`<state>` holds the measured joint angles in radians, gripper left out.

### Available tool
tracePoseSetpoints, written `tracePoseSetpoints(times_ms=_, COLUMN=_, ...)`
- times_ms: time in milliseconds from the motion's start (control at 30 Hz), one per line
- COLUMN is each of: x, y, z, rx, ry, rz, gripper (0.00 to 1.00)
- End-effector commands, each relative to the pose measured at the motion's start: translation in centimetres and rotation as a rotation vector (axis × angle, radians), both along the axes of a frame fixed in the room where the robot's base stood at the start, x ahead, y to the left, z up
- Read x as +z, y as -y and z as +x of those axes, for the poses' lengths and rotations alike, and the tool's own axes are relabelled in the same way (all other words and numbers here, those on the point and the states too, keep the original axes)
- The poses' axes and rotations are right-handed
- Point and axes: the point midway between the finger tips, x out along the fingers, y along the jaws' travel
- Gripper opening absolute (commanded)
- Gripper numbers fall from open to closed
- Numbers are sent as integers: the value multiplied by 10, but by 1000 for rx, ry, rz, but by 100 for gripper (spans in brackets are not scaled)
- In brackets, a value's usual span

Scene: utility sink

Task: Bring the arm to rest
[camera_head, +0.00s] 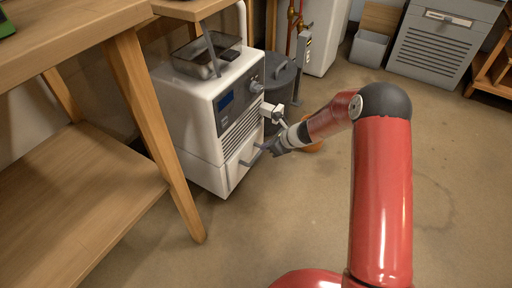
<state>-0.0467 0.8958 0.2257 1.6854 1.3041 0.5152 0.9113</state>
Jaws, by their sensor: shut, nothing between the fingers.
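My red arm rises from the bottom right, bends at a dark elbow joint and reaches left and away from me. My gripper (266,149) is at its end, in front of the white machine (205,128) with a blue display and a vented front. The gripper looks shut and I see nothing held in it. Its fingertips are close to the handle on the machine's lower front panel; I cannot tell whether they touch it. The wrist and gripper hide part of the floor and an orange round thing (313,147) behind them.
A wooden table (150,110) with a low shelf stands at the left, close to the machine. A dark lidded bin (281,72) stands behind the machine. A grey vented cabinet (440,45) and a grey bin (369,49) are at the back right. The floor at the right is clear.

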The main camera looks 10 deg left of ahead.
Motion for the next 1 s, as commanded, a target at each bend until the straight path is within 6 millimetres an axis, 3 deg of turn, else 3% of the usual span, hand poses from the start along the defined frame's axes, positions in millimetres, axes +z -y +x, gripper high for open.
tracePoseSetpoints(times_ms=233, x=33, y=32, z=-11, rx=-2, ry=-1, rz=-2, gripper=0)
tracePoseSetpoints(times_ms=567, x=41, y=41, z=-15, rx=1, ry=-1, rz=-3, gripper=0)
tracePoseSetpoints(times_ms=667, x=55, y=43, z=-17, rx=31, ry=28, rz=-18, gripper=0)
tracePoseSetpoints(times_ms=767, x=91, y=49, z=-27, rx=121, ry=111, rz=-68, gripper=0)
tracePoseSetpoints(times_ms=833, x=125, y=57, z=-40, rx=220, ry=194, rz=-123, gripper=0)
tracePoseSetpoints(times_ms=1000, x=210, y=84, z=-87, rx=503, ry=414, rz=-301, gripper=0)
